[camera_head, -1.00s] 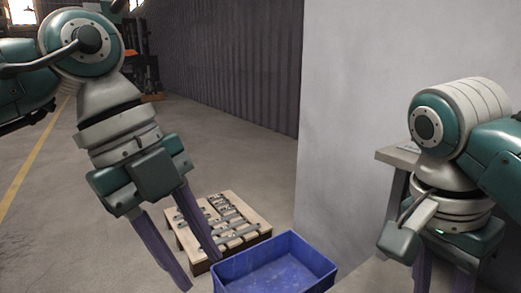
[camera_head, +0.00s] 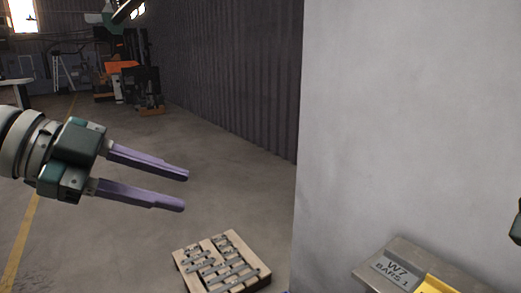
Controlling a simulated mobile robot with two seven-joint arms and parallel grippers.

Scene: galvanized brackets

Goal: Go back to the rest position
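My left gripper (camera_head: 186,191) comes in from the left with its two purple fingers pointing right. The fingers are apart with nothing between them, over open floor. A wooden pallet (camera_head: 180,262) with galvanized brackets (camera_head: 222,266) laid on it sits on the floor at the bottom middle, below and right of the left gripper and apart from it. My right gripper is not in view; only a small dark piece shows at the right edge. A sliver of blue shows at the bottom edge beside the pallet.
A grey surface (camera_head: 410,258) marked "W7 BARS 1" with a yellow part (camera_head: 438,284) stands at the lower right. A pale wall (camera_head: 400,130) fills the right side. An orange and black machine (camera_head: 135,85) is far back. The floor in the middle is clear.

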